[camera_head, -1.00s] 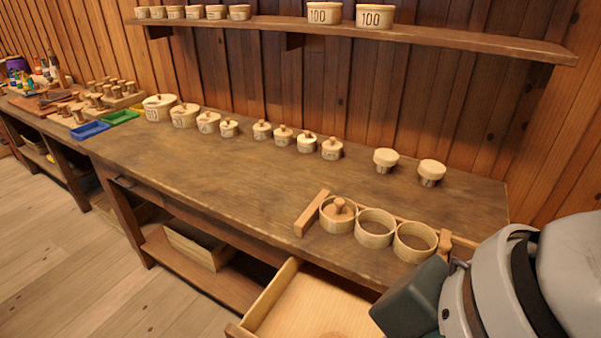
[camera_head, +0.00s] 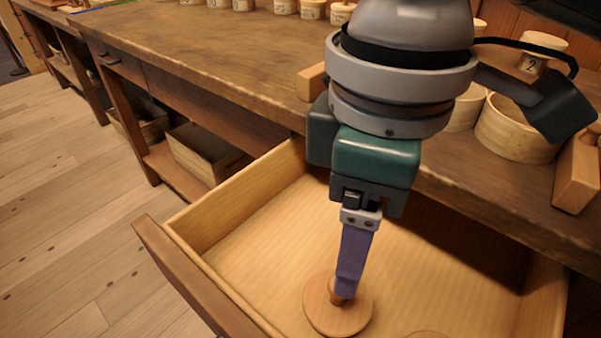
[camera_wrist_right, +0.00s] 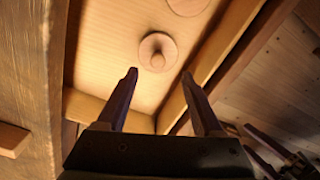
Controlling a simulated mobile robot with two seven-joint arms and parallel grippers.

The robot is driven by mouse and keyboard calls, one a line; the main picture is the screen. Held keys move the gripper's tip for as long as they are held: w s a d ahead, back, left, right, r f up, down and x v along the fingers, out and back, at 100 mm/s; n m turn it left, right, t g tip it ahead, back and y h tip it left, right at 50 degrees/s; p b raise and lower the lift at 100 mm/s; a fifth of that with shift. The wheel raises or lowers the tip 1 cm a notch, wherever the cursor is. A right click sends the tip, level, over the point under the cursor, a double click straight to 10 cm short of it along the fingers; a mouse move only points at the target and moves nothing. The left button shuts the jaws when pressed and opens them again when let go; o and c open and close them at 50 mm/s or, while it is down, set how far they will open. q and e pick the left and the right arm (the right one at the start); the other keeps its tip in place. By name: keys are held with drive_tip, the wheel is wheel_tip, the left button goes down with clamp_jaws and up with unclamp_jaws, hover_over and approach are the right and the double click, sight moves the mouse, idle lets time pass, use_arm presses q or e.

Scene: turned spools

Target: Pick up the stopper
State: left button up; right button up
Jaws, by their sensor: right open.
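The stopper, a round wooden disc with an upright knob (camera_head: 325,318), lies in the open drawer. In the right wrist view the stopper (camera_wrist_right: 157,52) lies beyond the fingertips, its knob pointing toward the camera. My right gripper (camera_head: 346,292) points down into the drawer; in the head view its purple finger overlaps the knob. In the right wrist view my right gripper (camera_wrist_right: 160,76) is open, with nothing between its fingers. Whether a finger touches the knob is unclear.
A second wooden disc (camera_head: 428,335) is partly cut off beside the stopper. The drawer's front (camera_head: 175,270) and side walls bound the space around my right gripper. My right arm hides part of the bench.

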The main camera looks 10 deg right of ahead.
drive_tip(key=f+b, duration=0.1)
drive_tip(key=f, duration=0.2)
drive_tip(key=f+b, duration=0.1)
drive_tip(key=f, duration=0.2)
drive_tip(key=f+b, duration=0.1)
drive_tip(key=f, duration=0.2)
drive_tip(key=shift+w+a+f+b, duration=0.15)
drive_tip(key=shift+w+f+b, duration=0.15)
drive_tip(key=shift+b, duration=0.1)
clamp_jaws()
drive_tip(key=shift+r, duration=0.1)
